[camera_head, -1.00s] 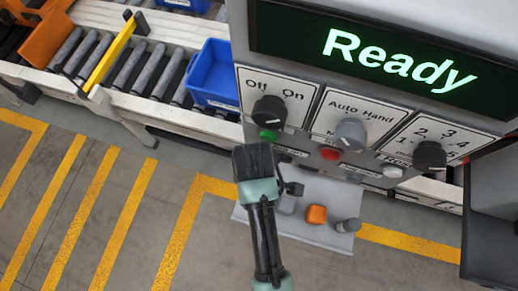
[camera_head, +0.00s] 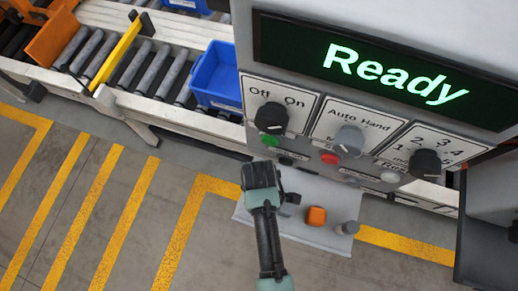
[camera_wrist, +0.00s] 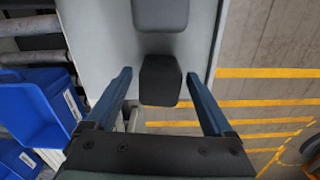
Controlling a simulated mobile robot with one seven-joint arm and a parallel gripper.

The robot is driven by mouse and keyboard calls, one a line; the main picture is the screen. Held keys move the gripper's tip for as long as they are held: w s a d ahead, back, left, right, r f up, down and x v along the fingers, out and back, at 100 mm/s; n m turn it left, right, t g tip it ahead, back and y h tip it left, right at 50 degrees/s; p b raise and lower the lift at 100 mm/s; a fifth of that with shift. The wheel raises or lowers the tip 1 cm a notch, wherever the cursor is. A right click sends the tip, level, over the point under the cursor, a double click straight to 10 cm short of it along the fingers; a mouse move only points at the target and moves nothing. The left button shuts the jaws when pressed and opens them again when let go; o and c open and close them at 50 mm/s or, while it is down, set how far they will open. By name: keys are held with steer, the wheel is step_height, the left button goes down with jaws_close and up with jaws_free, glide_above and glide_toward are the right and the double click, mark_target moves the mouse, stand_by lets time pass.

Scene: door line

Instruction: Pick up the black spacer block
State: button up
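The black spacer block (camera_wrist: 160,80) shows in the wrist view, on a light grey shelf (camera_wrist: 100,30). My gripper (camera_wrist: 157,78) is open, with one blue finger on each side of the block in that picture. Visible gaps separate both fingers from the block. I cannot tell how far the fingertips are above it. In the head view my gripper (camera_head: 268,182) is over the left end of the shelf (camera_head: 310,236). It hides most of that end, and I cannot make out the black block there.
A second dark block (camera_wrist: 160,14) lies beyond the black one. An orange block (camera_head: 316,216) and a grey cylinder (camera_head: 347,228) are farther right on the shelf. The control panel with knobs (camera_head: 271,117) overhangs behind. A blue bin (camera_head: 215,77) stands on the roller conveyor.

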jaws_close()
steer(key=shift+r, duration=0.2)
